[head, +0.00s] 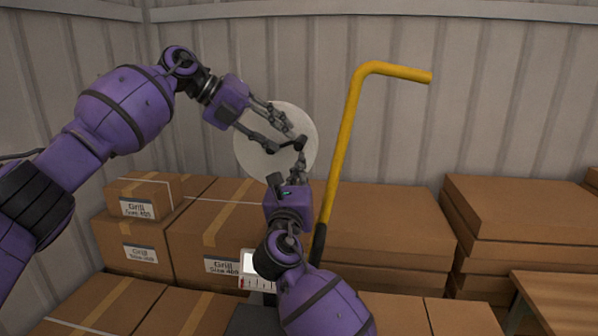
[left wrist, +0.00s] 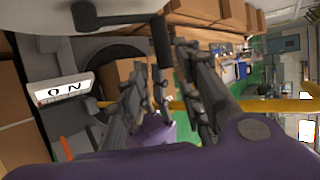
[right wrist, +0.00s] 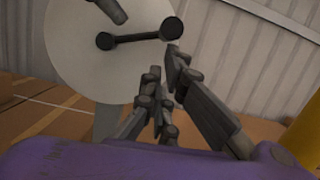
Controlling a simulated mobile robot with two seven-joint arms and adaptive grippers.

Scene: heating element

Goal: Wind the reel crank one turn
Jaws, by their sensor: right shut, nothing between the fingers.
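The reel is a pale round disc (head: 262,150) at the middle of the head view, with a dark crank. In the right wrist view the crank arm (right wrist: 138,38) runs from the hub to the dark handle knob (right wrist: 173,28) at its right. My left gripper (head: 297,140) is open at the disc's right side. In the left wrist view the dark cylindrical handle (left wrist: 161,42) shows between its spread fingertips; contact cannot be told. My right gripper (head: 301,156) is shut and empty just below the handle. Its fingertips (right wrist: 165,65) look close beneath the knob.
A yellow bent bar (head: 344,140) with a dark lower end rises right of the reel. Cardboard boxes (head: 380,220) line the corrugated wall behind. A wooden table (head: 560,292) stands at the lower right.

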